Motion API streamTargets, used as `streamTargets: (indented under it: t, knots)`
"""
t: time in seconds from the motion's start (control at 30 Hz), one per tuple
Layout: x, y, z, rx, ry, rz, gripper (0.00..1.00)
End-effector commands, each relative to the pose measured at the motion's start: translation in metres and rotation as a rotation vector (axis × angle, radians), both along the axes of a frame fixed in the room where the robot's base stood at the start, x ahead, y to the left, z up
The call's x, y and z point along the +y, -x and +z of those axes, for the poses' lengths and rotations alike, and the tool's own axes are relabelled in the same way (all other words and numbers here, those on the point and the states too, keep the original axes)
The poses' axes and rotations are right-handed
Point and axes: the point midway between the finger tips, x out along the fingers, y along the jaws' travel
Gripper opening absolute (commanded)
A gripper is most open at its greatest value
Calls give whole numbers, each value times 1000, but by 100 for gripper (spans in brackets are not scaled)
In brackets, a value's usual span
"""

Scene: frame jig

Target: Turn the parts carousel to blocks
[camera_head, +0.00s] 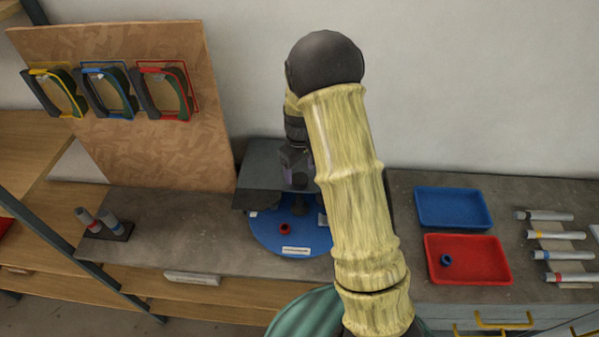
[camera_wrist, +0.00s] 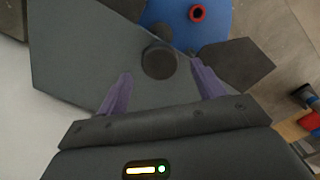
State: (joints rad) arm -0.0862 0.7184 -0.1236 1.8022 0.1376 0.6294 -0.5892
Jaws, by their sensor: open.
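The parts carousel is a blue disc (camera_head: 268,238) on the bench, partly covered by a dark grey plate (camera_head: 262,164). A red ring (camera_head: 285,229) and a white label (camera_head: 296,250) lie on its uncovered front. The label is too small to read. In the wrist view, the disc (camera_wrist: 220,22), red ring (camera_wrist: 197,13) and grey plate (camera_wrist: 85,50) also show. A dark round knob (camera_wrist: 159,62) stands between the purple fingers of my gripper (camera_wrist: 160,74). My gripper (camera_head: 297,170) is open above the knob area; contact cannot be told. My arm hides the carousel's right side.
A blue tray (camera_head: 452,207) and a red tray (camera_head: 490,262) holding a dark blue ring (camera_head: 446,260) sit at right. Several marker-like tubes (camera_head: 550,235) lie farther right. A board (camera_head: 150,60) with hanging frames stands back left. Two tubes (camera_head: 100,222) stand in a holder.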

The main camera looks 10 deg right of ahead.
Motion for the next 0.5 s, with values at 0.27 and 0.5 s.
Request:
streamTargets:
  t: [0.27, 0.5]
  knots:
    - [0, 1, -31, 2, 0, 1, 68]
    - [0, 0, -34, 0, 0, 0, 68]
